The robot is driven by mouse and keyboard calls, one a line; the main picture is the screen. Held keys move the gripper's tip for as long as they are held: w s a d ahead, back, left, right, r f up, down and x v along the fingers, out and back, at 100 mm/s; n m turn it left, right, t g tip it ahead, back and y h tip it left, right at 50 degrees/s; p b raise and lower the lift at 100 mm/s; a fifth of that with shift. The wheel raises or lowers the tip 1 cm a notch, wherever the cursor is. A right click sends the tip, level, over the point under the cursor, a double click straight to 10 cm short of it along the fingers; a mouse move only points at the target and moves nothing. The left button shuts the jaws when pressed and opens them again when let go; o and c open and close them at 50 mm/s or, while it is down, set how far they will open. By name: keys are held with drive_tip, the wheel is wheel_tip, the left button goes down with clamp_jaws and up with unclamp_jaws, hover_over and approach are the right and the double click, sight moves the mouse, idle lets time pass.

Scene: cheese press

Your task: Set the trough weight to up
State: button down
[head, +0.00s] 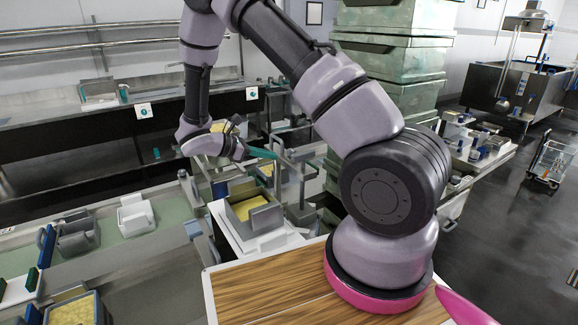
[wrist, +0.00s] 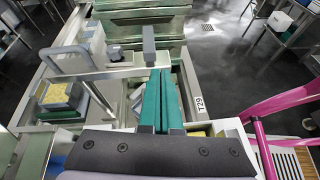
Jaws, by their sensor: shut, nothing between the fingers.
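My gripper (wrist: 159,72) is shut, its two teal fingers together with nothing between them. In the head view my gripper (head: 272,154) is beside a metal frame (head: 281,180) above the press bench. A grey block on a short post (wrist: 148,40) stands just beyond the fingertips in the wrist view; I cannot tell for sure if it is the trough weight, or whether the fingers touch it. A grey trough (head: 238,212) with yellow cheese (head: 253,207) stands below the gripper. A grey looped handle (wrist: 68,50) is left of the fingers. My gripper hides part of the bench.
Green crates (head: 390,60) are stacked behind my arm. A wooden board (head: 270,290) lies in front. White moulds (head: 135,216) stand on the left bench. A label marked T29 (wrist: 201,103) is right of the fingers. Dark floor at the right is mostly open.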

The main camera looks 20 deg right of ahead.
wheel_tip(320, 180, down, 4)
drive_tip(key=w+r+n+t, duration=0.1)
drive_tip(key=n, duration=0.1)
approach(301, 165)
drive_tip(key=shift+h, duration=0.4)
drive_tip(key=x, duration=0.2)
drive_tip(key=f+x, duration=0.1)
drive_tip(key=x, duration=0.2)
drive_tip(key=shift+w+a, duration=0.1)
drive_tip(key=shift+a, duration=0.1)
